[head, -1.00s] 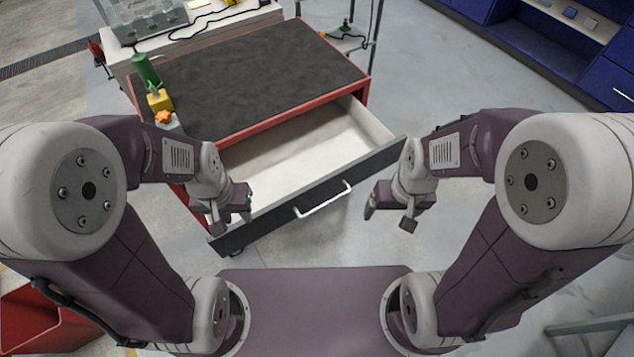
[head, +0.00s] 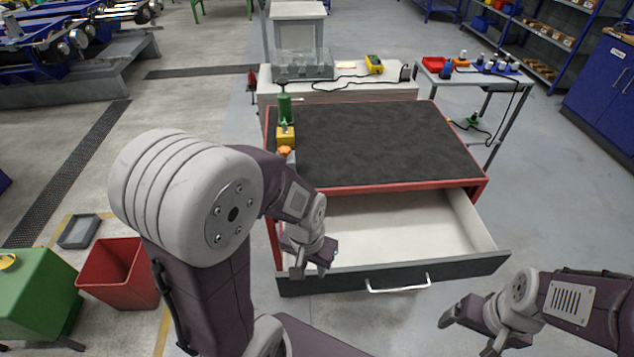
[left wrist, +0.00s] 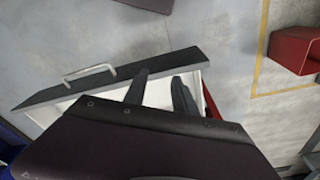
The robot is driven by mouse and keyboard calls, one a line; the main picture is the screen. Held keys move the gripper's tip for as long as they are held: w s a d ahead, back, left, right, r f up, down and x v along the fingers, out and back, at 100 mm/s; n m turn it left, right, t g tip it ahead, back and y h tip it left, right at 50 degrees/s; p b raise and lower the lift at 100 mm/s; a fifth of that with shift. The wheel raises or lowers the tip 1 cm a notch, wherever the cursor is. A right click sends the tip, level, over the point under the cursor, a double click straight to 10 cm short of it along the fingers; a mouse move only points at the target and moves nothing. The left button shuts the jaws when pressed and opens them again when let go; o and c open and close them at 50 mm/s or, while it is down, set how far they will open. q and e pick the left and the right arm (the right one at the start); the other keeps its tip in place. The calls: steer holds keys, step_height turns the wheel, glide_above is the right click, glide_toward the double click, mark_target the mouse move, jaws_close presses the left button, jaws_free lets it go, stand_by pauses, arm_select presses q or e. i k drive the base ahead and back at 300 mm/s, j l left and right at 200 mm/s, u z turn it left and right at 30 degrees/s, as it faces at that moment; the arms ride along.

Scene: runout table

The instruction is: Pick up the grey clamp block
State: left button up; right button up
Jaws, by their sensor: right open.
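I cannot make out a clear grey clamp block in either view. A small grey piece (head: 288,157) shows below an orange star knob (head: 286,151) at the left edge of the red cabinet's top, but I cannot tell what it is. My left gripper (head: 312,268) is over the left end of the pulled-out drawer (head: 400,230). Its two dark fingers stand apart with nothing seen between them in the left wrist view (left wrist: 160,85). My right gripper (head: 468,336) is open and empty, low at the right, in front of the drawer and clear of it.
The drawer's white inside looks empty where it shows; my left arm hides its left end. A red bin (head: 120,275) stands on the floor at left.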

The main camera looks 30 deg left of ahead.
mark_target(291, 160)
steer(key=j+z, duration=0.35)
steer(key=j, duration=0.25)
steer(key=j+z, duration=0.35)
steer(key=j, duration=0.3)
steer(key=k+j+z, duration=0.1)
steer(key=j+z, duration=0.25)
steer(key=j, duration=0.2)
